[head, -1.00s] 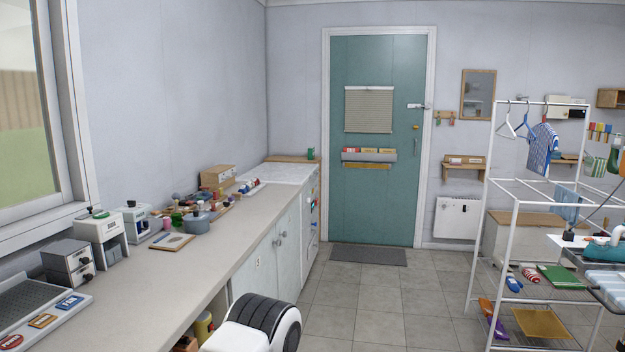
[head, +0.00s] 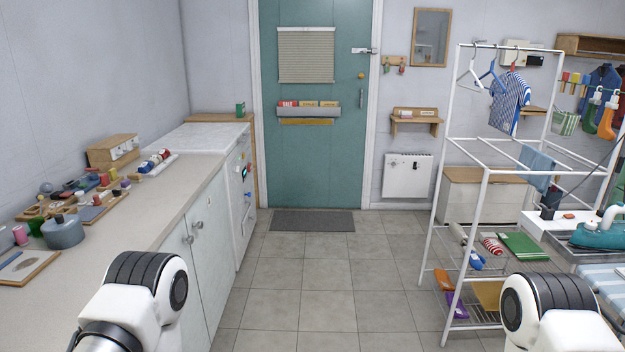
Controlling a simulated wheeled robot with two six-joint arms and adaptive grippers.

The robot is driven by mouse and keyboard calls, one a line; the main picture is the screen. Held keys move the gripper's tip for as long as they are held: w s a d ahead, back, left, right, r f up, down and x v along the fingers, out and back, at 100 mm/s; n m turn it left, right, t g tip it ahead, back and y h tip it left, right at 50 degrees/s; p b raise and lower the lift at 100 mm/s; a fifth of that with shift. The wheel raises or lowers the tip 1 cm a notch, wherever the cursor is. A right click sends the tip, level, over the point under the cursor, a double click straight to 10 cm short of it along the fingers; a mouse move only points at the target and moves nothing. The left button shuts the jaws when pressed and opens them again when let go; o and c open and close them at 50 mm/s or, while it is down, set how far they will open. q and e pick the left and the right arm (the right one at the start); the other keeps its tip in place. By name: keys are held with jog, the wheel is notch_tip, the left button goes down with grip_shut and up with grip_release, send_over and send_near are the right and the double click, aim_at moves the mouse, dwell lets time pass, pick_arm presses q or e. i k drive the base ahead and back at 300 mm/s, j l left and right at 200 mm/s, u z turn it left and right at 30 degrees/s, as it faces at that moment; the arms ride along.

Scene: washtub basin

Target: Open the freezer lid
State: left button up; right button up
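A white appliance (head: 243,192) with a pale, speckled flat top (head: 200,137) stands at the far end of the left counter. Small coloured items and a dark panel show on its front. Its top lies flat. A pale chest (head: 482,200) with a brown flat top stands behind the drying rack on the right. I cannot tell for certain which of these is the freezer; no raised lid is visible. Parts of both my arms show at the bottom edge. Neither of my grippers is in view.
The left counter (head: 160,205) holds a grey pot (head: 63,232), spools and a wooden box. A white drying rack (head: 455,200) stands at right, beside an iron (head: 598,235). The tiled floor (head: 305,275) is clear up to the dark mat (head: 312,221) at the teal door (head: 310,170).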

aim_at(204, 138)
jog(key=i, duration=3.5)
